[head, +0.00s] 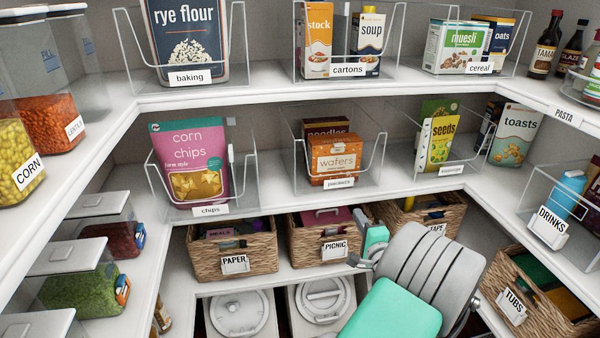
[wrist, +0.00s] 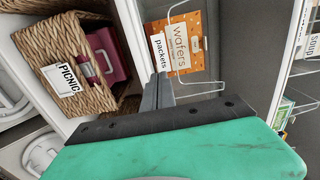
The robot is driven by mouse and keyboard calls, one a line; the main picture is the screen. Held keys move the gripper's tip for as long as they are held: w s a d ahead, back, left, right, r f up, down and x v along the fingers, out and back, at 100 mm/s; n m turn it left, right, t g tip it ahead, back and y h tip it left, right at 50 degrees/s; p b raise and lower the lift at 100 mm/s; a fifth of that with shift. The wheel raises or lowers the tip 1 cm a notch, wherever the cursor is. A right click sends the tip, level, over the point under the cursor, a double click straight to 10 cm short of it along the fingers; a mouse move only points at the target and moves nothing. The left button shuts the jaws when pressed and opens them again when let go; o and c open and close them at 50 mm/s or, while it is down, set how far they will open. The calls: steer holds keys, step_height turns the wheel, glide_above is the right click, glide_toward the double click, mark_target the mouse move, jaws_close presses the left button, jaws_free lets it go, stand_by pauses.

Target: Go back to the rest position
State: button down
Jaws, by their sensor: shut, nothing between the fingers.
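My gripper (head: 356,262) is in front of the lower shelf in the head view, close to the picnic basket (head: 325,250) and below the packets bin. In the wrist view my gripper's fingers (wrist: 158,92) are together with nothing between them. They point toward the gap between the picnic basket (wrist: 60,60) and the packets bin with the orange wafers box (wrist: 181,45). My grey and green arm hides part of the tape basket (head: 425,212) in the head view.
A paper basket (head: 232,252) stands left of the picnic basket, and a tubs basket (head: 540,300) stands at right. Clear bins of chips (head: 190,165), packets (head: 334,158) and seeds (head: 440,140) line the middle shelf. White lidded containers (head: 240,313) sit at the bottom.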

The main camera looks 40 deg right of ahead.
steer(key=w+a+r+n+g+y+p, duration=0.1)
steer(key=w+a+n+g+y+p, duration=0.15)
steer(key=w+a+n+y, duration=0.65)
steer(key=w+a+r+n+g+y+p, duration=0.1)
steer(key=w+a+r+n+p, duration=0.25)
steer(key=a, duration=1.05)
steer(key=s+a+n+g+p, duration=0.15)
steer(key=a+n+g, duration=0.35)
steer(key=a, duration=0.7)
steer(key=s+a+r+n+g+p, duration=0.1)
steer(key=s+a+r+n+g, duration=0.1)
steer(key=s, duration=0.4)
steer(key=s+a+r+n+g+h+p, duration=0.1)
steer(key=s+a+r+n+g+p, duration=0.1)
steer(key=s+a+r+n, duration=0.2)
steer(key=s+a, duration=0.3)
steer(key=shift+a+n+p, duration=0.15)
steer(key=shift+n+p, duration=0.15)
steer(key=shift+n, duration=0.05)
